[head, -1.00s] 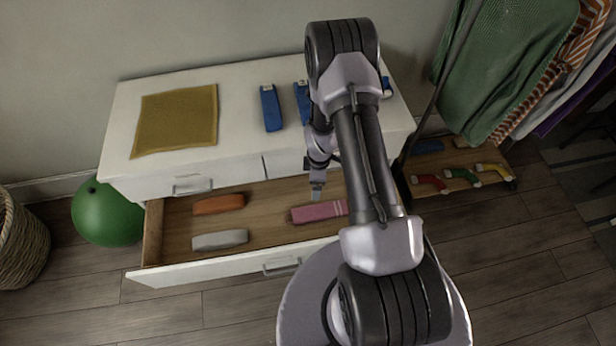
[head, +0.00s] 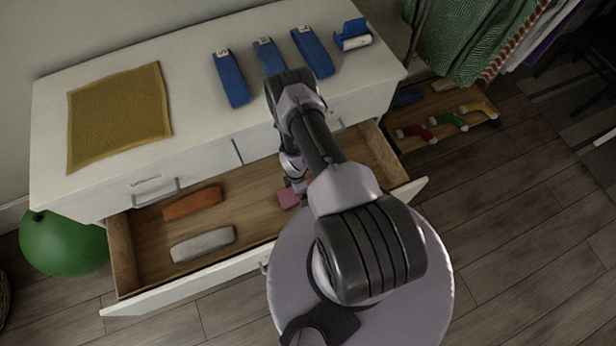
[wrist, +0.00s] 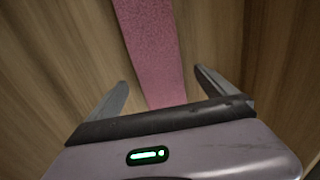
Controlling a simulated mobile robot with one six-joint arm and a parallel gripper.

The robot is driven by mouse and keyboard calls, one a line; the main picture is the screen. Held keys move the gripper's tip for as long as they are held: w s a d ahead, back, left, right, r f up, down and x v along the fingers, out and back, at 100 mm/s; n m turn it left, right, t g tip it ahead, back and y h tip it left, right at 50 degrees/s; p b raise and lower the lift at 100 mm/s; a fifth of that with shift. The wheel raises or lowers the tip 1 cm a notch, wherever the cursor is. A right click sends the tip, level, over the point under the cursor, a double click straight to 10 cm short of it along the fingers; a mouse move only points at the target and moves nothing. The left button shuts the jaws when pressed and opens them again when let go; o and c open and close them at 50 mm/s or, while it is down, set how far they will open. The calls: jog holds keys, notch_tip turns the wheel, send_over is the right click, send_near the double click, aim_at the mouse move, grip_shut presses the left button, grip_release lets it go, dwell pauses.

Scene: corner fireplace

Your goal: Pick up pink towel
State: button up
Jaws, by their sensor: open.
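The pink towel (head: 288,198) lies in the open drawer, mostly hidden behind my arm in the head view. In the wrist view the pink towel (wrist: 152,45) is a long folded strip on the wooden drawer floor, running from the top edge down between my fingers. My gripper (wrist: 160,90) is open, with one finger on each side of the towel and a gap to it on both sides. How far the fingertips are above the drawer floor I cannot tell. In the head view the gripper is mostly hidden by my arm.
The open drawer (head: 150,262) also holds an orange folded towel (head: 192,203) and a grey one (head: 203,244) to the left. On the white dresser top (head: 195,60) lie a yellow cloth (head: 118,115) and several blue items. A green ball (head: 62,245) is at the left.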

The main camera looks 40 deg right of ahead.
notch_tip(320, 180, down, 4)
jog(key=shift+b, duration=0.95)
jog(key=shift+r, duration=0.15)
jog(key=c, duration=1.6)
